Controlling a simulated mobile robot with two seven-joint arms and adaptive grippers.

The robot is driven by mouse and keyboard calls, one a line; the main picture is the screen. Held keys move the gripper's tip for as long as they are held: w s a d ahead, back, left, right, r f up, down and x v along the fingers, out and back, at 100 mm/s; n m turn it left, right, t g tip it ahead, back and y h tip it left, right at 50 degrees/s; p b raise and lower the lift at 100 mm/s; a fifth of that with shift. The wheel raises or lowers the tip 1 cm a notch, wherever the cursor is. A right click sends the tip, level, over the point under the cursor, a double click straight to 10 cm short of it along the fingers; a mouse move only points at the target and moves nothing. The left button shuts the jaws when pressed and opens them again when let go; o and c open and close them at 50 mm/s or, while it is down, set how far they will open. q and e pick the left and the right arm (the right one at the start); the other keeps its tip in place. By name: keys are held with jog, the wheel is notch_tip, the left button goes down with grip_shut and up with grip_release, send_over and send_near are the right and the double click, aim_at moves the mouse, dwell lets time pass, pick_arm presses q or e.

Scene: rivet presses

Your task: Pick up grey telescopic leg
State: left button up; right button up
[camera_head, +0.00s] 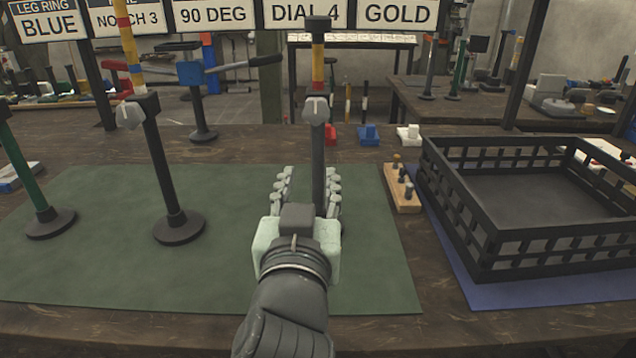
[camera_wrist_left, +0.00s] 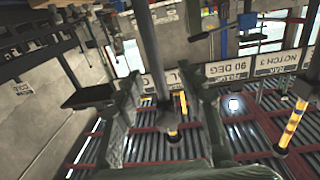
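A dark grey telescopic leg (camera_head: 318,150) stands upright on the green mat, with a pale knob, a yellow and red upper section and a dark cap. My left gripper (camera_head: 309,185) is low around it, one finger on each side. The fingers are apart, and the leg is closer to the right finger. The gripper hides the leg's foot. In the left wrist view the leg (camera_wrist_left: 152,50) runs between the spread fingers (camera_wrist_left: 165,110). Another dark grey leg (camera_head: 163,160) with a round base stands to the left. My right gripper is not in view.
A green leg (camera_head: 26,175) stands at the far left of the green mat (camera_head: 100,270). A black crate (camera_head: 470,215) sits on a blue mat at the right. A wooden peg block (camera_head: 402,195) lies beside it. A blue-headed lever press (camera_head: 195,90) stands behind.

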aim_at(313, 160)
pick_arm(q)
jog(key=w, duration=0.6)
jog(key=shift+d, duration=0.2)
jog(key=w, duration=0.2)
jog(key=w+d, duration=0.1)
jog(key=w, duration=0.1)
jog(key=shift+w+r, duration=0.1)
jog(key=shift+r, duration=0.1)
jog(key=shift+w, duration=0.6)
jog(key=shift+c, duration=0.4)
grip_shut()
